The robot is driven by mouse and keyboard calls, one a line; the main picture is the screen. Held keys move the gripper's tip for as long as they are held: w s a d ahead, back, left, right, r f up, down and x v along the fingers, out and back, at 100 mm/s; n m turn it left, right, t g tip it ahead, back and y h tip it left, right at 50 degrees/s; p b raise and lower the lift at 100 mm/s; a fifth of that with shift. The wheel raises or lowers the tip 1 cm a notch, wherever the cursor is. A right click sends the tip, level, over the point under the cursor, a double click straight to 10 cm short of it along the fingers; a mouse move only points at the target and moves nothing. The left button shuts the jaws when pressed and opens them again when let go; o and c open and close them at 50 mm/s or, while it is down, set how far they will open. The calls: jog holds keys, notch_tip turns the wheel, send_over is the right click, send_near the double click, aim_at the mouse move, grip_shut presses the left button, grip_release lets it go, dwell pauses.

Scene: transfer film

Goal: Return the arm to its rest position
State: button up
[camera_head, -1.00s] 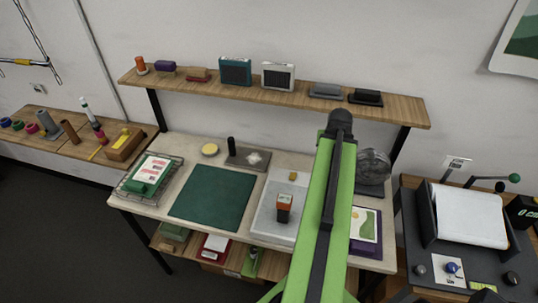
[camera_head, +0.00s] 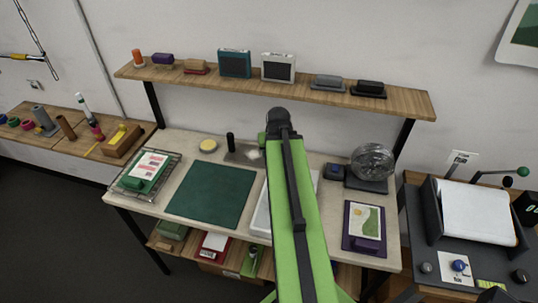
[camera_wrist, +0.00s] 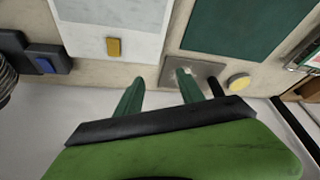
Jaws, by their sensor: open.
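My gripper (camera_wrist: 158,86) shows in the wrist view as two green fingers, held apart with nothing between them. The fingers reach toward the worktable near a grey plate (camera_wrist: 207,70) and a pale board with a yellow block (camera_wrist: 113,47). In the head view my green arm reaches up over the middle of the worktable and hides most of the pale board. My fingers cannot be made out clearly there.
The worktable (camera_head: 168,207) holds a green mat (camera_head: 210,195), a wire tray (camera_head: 123,193), a clear round dome (camera_head: 373,161) and a purple-framed card (camera_head: 365,226). A wooden shelf (camera_head: 205,83) with several small items runs behind. A roller machine (camera_head: 475,215) stands right.

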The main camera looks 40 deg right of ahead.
jog(key=shift+w+a+f, duration=0.1)
jog(key=shift+w+a, duration=0.3)
jog(key=shift+a, duration=0.15)
jog(key=w+a+f+n+y+b, duration=0.1)
jog(key=w+a+f+n+b, duration=0.3)
jog(key=a, duration=0.8)
jog(key=w+a+f+n+y+b, duration=0.1)
jog(key=w+a+f+b, duration=0.3)
jog(key=a, duration=0.9)
jog(key=shift+n+g+y, duration=0.3)
jog(key=shift+n+g, duration=0.6)
jog(key=a, duration=0.3)
jog(key=s+a+f, duration=0.1)
jog(key=a, duration=0.6)
jog(key=shift+s+a+f, duration=0.15)
jog(key=shift+f, duration=0.2)
jog(key=s+g, duration=0.1)
jog(key=s, duration=0.1)
jog(key=s+a+g, duration=0.1)
jog(key=s, duration=0.1)
jog(key=shift+s, duration=0.2)
